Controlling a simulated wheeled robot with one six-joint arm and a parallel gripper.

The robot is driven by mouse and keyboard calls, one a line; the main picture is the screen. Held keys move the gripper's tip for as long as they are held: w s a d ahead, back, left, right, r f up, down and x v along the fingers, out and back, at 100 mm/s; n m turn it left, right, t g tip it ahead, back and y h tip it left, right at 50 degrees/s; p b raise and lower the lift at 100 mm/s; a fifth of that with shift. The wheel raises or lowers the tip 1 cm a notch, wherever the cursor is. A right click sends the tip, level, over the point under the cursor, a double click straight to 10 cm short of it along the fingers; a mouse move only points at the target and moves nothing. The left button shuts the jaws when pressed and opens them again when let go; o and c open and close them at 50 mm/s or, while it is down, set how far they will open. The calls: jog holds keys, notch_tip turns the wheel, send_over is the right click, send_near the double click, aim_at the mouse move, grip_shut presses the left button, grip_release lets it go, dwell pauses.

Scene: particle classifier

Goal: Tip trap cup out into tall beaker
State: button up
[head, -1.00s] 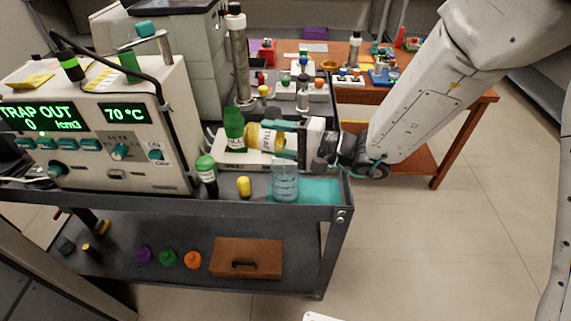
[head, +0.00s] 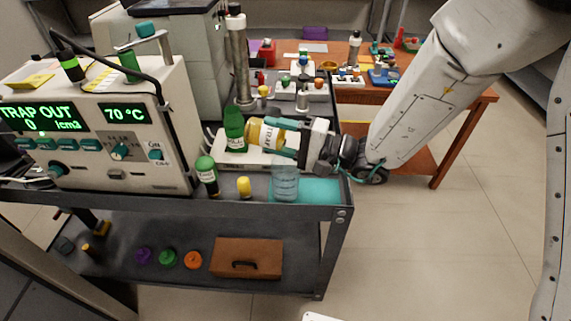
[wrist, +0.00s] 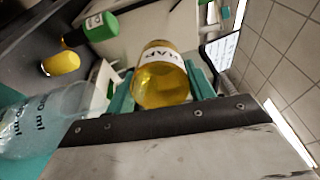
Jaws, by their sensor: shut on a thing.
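The trap cup (head: 254,132), amber with a white TRAP label, is held in my gripper (head: 280,138), with teal fingers on either side of it. In the wrist view the cup (wrist: 160,85) sits between the fingers (wrist: 165,92), with amber contents showing. The cup's tilt and mouth are hard to make out. The tall beaker (head: 285,187), clear with ml marks, stands on the cart's front edge, below and slightly right of the cup and apart from it. The beaker also shows at left in the wrist view (wrist: 40,125). The beaker looks free of amber contents.
A green bottle (head: 234,128) stands just left of the cup. A green-capped dark bottle (head: 206,177) and a yellow capsule-shaped item (head: 243,187) stand left of the beaker. The instrument (head: 130,160) reading TRAP OUT fills the left. A teal mat (head: 320,190) lies right of the beaker.

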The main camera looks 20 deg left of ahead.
jog(key=shift+d+r+y, duration=0.15)
jog(key=shift+r+y, duration=0.3)
jog(key=shift+y, duration=0.05)
jog(key=shift+d+y, duration=0.2)
jog(key=shift+y, duration=0.6)
dwell(0.8)
jog(key=shift+d+r+y, duration=0.2)
jog(key=shift+r+y, duration=0.4)
jog(key=shift+y, duration=0.05)
jog(key=shift+d+r+y, duration=0.15)
jog(key=shift+r+y, duration=0.4)
jog(key=shift+y, duration=0.1)
dwell(0.7)
jog(key=shift+d+r+y, duration=0.1)
jog(key=shift+r+y, duration=0.25)
jog(key=shift+y, duration=0.05)
dwell(0.3)
